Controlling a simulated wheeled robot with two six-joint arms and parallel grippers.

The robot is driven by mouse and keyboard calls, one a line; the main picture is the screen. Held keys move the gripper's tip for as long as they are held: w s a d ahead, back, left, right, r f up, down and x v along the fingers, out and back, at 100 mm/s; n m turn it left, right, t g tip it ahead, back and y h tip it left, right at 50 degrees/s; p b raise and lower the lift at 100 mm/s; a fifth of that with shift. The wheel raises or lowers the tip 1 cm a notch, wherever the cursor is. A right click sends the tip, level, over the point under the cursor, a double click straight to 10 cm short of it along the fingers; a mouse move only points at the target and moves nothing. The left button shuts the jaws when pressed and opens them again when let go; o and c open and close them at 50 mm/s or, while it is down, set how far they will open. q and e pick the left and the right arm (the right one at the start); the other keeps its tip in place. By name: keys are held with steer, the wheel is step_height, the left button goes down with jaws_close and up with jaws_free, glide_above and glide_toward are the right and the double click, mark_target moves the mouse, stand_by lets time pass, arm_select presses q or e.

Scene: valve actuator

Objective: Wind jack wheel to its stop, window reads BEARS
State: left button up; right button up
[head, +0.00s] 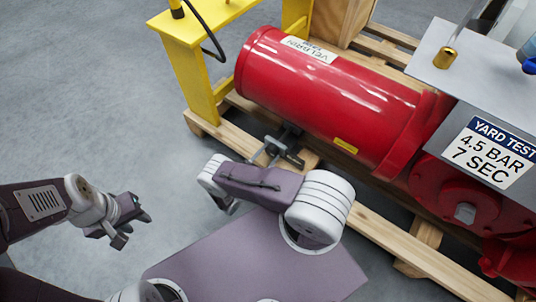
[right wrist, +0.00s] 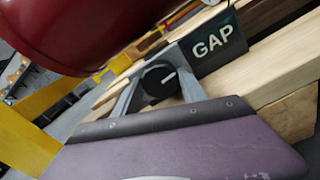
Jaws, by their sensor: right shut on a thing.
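The jack wheel (right wrist: 158,84) is a dark round knob with a white mark, in the right wrist view under the red cylinder. Beside it, a dark green window plate (right wrist: 213,46) reads GAP. My right gripper (right wrist: 160,73) has one grey finger on each side of the wheel and is shut on it. In the head view my right gripper (head: 279,151) is at the pallet edge below the red cylinder (head: 325,95); the window's lettering cannot be made out there. My left gripper (head: 130,222) is over bare floor at the left, empty, its fingers apart.
The cylinder lies along a wooden pallet (head: 385,236). A yellow stand (head: 190,75) is at its left end. A panel (head: 490,150) reading YARD TEST 4.5 BAR 7 SEC is at the right. The grey floor at the left is clear.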

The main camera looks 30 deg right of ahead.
steer(key=shift+m, duration=0.5)
steer(key=o, duration=1.4)
steer(key=shift+c, duration=0.2)
steer(key=shift+a, duration=0.1)
steer(key=p+v, duration=0.1)
steer(key=v, duration=0.8)
